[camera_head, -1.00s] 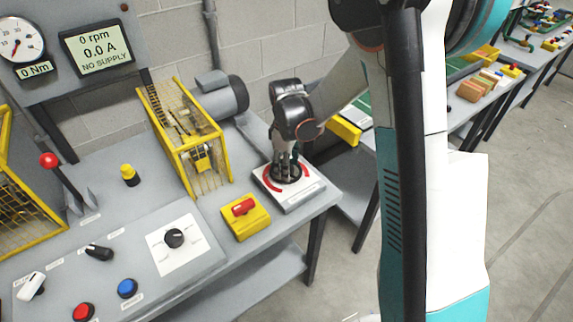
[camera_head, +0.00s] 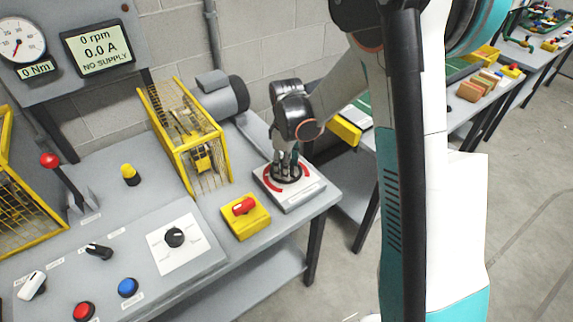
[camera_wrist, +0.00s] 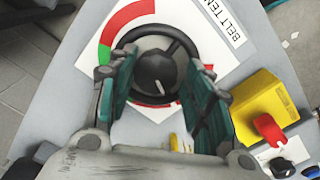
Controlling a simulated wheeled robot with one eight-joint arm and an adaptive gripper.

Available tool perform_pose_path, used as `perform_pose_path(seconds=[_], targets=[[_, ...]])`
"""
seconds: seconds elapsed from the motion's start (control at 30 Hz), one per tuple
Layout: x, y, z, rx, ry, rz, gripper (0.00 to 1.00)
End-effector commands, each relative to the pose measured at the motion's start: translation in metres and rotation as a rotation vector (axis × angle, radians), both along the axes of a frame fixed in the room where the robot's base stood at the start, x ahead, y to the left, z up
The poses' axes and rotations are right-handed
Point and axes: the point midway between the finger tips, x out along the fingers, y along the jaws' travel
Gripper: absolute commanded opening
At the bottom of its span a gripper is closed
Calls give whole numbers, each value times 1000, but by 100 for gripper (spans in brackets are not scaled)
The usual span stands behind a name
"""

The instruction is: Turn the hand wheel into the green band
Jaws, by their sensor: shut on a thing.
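The black hand wheel (camera_wrist: 153,66) is centred high in the wrist view, with a short white mark on its hub pointing toward the bottom of the picture. Its white plate (camera_head: 306,192) lies at the bench's right corner in the head view. Around the wheel runs a red arc (camera_wrist: 127,17); a short green band (camera_wrist: 104,52) shows at its left. More red shows below the wheel, partly hidden by the fingers. My gripper (camera_wrist: 161,66) is shut on the hand wheel, one finger on each side; the head view also shows it over the wheel (camera_head: 286,170).
A yellow box with a red switch (camera_head: 245,213) stands just left of the plate. A yellow cage (camera_head: 190,140) and a grey motor (camera_head: 223,96) stand behind it. The display (camera_head: 98,46) reads 0 rpm, 0.0 A, NO SUPPLY.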

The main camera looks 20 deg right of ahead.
Motion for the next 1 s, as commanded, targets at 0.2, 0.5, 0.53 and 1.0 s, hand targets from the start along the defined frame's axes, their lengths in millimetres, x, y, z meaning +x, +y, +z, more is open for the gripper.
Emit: perform_pose_path(seconds=[0.2,0.5,0.53,1.0], targets=[[1,-3,-5,-6,-3,-69,23],[0,-3,-6,-6,-3,-306,23],[0,-4,-6,-6,-3,-334,23],[-1,-3,-6,-3,-2,-783,25]])
